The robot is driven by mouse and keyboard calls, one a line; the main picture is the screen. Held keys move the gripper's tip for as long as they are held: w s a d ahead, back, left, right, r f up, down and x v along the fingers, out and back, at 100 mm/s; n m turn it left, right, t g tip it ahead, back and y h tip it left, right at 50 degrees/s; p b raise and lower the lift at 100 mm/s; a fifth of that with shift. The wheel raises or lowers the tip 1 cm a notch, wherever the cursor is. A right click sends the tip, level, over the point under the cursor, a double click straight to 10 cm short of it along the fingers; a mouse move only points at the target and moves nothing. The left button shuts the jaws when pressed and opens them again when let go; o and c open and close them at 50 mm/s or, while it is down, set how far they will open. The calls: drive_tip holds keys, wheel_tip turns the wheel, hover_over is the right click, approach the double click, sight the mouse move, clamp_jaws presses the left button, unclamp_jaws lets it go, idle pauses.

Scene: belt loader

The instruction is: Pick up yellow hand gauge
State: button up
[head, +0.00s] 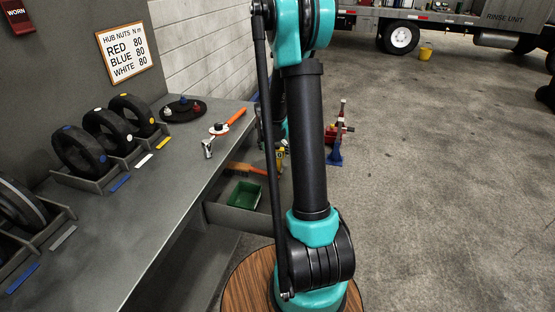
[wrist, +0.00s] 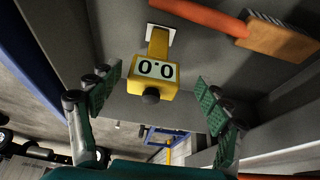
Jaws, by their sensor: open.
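The yellow hand gauge (wrist: 152,86) shows in the wrist view, with a dial reading 0.0, a black knob and a yellow stem ending at a white patch on a grey surface. My gripper (wrist: 159,80) is open, with a green-padded finger to each side of the gauge in the picture. I see no contact; the exact depth gap cannot be told. In the head view, a small yellow patch (head: 282,151) beside my arm may be the gauge. My arm hides most of my gripper there.
A brush (wrist: 275,38) with an orange handle lies close to the gauge. In the head view, a green bin (head: 244,194) sits in an open drawer below the bench (head: 160,205). A tool with an orange handle (head: 236,116) lies on the bench. Floor to the right is mostly clear.

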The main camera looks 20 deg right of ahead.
sight(278, 156)
drive_tip(key=x, duration=0.4)
drive_tip(key=shift+d, duration=0.35)
drive_tip(key=shift+w+d+f, duration=0.1)
drive_tip(key=shift+w+f, duration=0.05)
drive_tip(key=shift+f, duration=0.45)
drive_tip(key=c, duration=1.4)
